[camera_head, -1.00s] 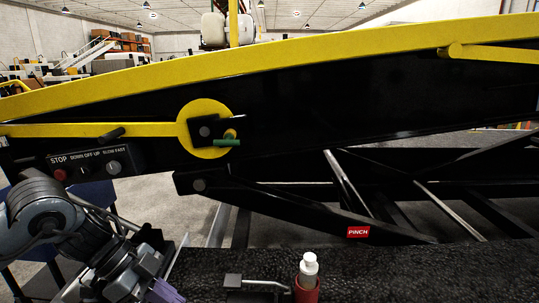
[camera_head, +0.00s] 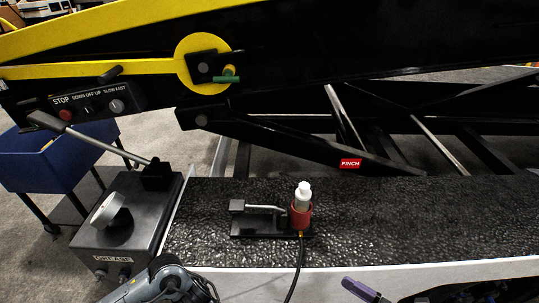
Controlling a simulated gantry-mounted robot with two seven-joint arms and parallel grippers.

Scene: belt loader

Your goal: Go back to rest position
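A grey link of my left arm (camera_head: 158,282) shows at the bottom edge, below the grease box. The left gripper itself is out of the picture. A purple fingertip (camera_head: 362,290), which looks like part of my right gripper, pokes up at the bottom edge, just in front of the pale front edge of the black worktop. Only that finger shows clearly, so its opening and anything between the fingers are hidden.
A grease box (camera_head: 118,240) with a dial and long lever stands at the left. A red-and-white bottle (camera_head: 302,208) sits in a black holder on the textured worktop (camera_head: 400,220). The belt loader (camera_head: 350,60) with its control panel (camera_head: 90,104) fills the back. A blue cart (camera_head: 45,165) stands left.

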